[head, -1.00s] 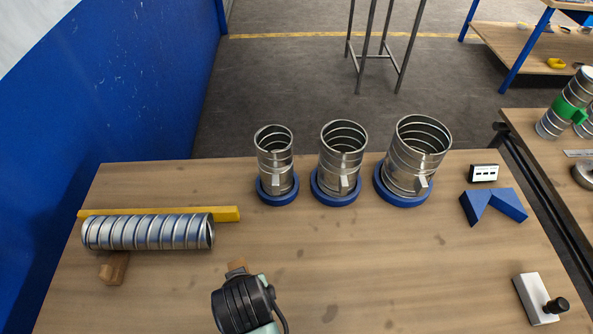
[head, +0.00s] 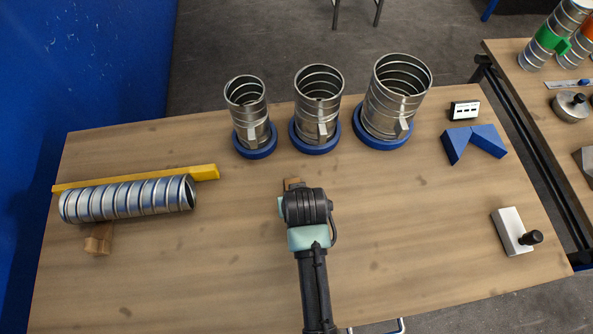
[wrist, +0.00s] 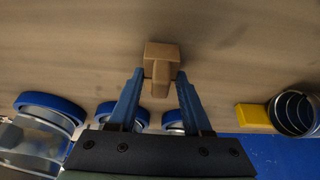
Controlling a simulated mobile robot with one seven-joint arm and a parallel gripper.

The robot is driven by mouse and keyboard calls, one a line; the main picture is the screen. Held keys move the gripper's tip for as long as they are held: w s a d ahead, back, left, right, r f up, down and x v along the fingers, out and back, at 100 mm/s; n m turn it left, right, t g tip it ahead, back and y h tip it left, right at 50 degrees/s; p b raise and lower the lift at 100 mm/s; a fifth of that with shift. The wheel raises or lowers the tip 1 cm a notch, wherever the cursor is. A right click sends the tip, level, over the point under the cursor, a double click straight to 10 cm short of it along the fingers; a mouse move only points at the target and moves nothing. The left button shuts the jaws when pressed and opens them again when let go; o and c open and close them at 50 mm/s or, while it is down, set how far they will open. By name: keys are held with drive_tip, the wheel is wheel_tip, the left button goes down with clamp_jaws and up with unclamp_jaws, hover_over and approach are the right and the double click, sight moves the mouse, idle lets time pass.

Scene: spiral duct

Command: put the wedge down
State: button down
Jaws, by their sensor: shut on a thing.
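A small brown wooden wedge (wrist: 161,62) sits between the blue fingers of my gripper (wrist: 160,76) in the wrist view. My gripper is shut on it, and the wedge's wider end sticks out past the fingertips. In the head view only a bit of this wedge (head: 292,183) shows beyond my dark wrist, which hides the fingers. It is over the middle of the wooden table (head: 230,270), in front of the ducts; I cannot tell whether it touches the top. A second wooden wedge (head: 99,239) lies at the left against the lying spiral duct (head: 128,199).
Three upright duct pieces (head: 252,112) stand in blue rings along the back. A yellow bar (head: 205,172) lies behind the lying duct. Blue angled blocks (head: 472,142), a small white display box (head: 464,111) and a black-knobbed metal block (head: 512,232) are at the right. The table's middle is clear.

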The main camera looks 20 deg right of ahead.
drive_tip(key=shift+f, duration=0.25)
drive_tip(key=shift+f, duration=0.2)
drive_tip(key=shift+c, duration=1.7)
unclamp_jaws()
drive_tip(key=shift+r, duration=0.15)
drive_tip(key=v, duration=1.2)
